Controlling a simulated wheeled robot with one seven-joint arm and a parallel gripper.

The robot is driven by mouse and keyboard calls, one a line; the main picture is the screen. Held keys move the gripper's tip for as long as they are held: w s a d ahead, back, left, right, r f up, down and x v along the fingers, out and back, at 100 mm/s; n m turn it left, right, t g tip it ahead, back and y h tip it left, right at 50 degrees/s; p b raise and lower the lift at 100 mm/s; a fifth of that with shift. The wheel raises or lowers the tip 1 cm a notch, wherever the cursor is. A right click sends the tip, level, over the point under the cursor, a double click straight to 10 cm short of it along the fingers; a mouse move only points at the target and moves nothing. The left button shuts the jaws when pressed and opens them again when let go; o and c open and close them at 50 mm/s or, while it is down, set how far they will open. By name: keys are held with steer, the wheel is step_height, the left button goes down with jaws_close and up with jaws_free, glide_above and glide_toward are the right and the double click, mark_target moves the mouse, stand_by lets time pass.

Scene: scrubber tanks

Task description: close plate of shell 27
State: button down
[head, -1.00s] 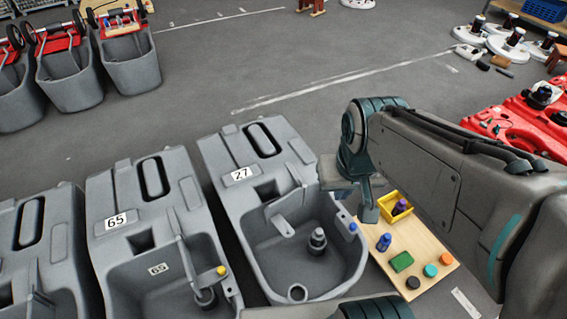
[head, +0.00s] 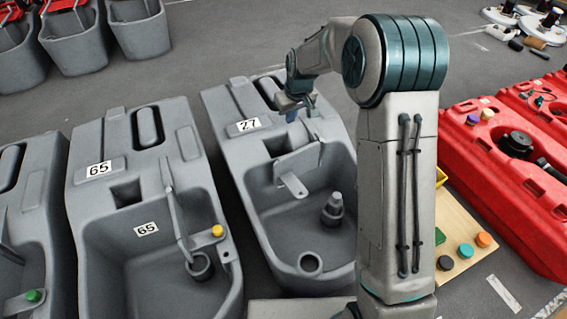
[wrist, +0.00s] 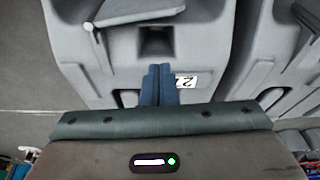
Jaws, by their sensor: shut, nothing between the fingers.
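Shell 27 is the grey tank with the white "27" label (head: 243,127), in the middle of the head view. Its grey plate (head: 298,160) stands at the back edge of the basin, with a small grey tab (head: 293,184) below it; I cannot tell its exact angle. My gripper (head: 291,116) is above the shell's back part, near the label and apart from the plate. In the wrist view its blue fingers (wrist: 159,68) are together and empty, partly covering the label.
Shell 65 (head: 100,169) stands close on the left, with a raised lever and yellow cap (head: 217,231). A wooden board (head: 462,225) with coloured caps lies right, partly hidden by my arm. Red tanks (head: 500,170) stand beyond it. Open floor lies behind the shells.

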steer(key=w+a+r+b+x, duration=0.15)
steer(key=b+x, duration=0.55)
steer(key=x, duration=1.4)
steer(key=shift+n, duration=0.4)
steer(key=s, duration=0.1)
steer(key=s+d, duration=0.1)
steer(key=s+d+b, duration=0.1)
steer(key=shift+s, duration=0.35)
steer(key=shift+y, duration=0.3)
